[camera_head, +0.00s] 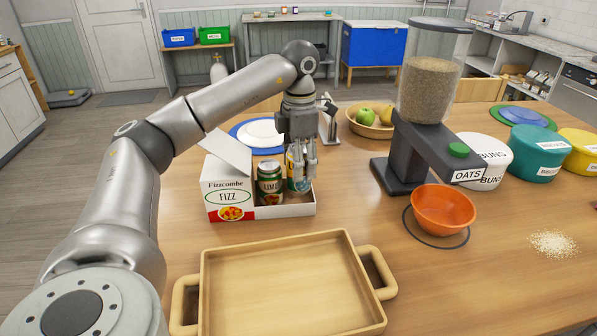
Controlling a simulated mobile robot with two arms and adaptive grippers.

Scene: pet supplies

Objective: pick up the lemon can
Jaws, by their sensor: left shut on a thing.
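The lemon can (293,182), with yellow and dark colours, stands in the right part of the white Fizzcombe FIZZ box (230,199), partly hidden by my gripper's fingers. A green lime can (268,184) stands beside it on the left in the same box. My left gripper (304,168) reaches down from above and is shut on the lemon can. The can's lower part is behind the box's low front wall, so I cannot tell whether it is raised. My right gripper is not in view.
A wooden tray (207,290) with handles lies in front of the box. An oats dispenser (399,160) and an orange bowl (443,212) stand to the right. A blue plate with a white one (262,132), and a fruit bowl (366,130), are behind.

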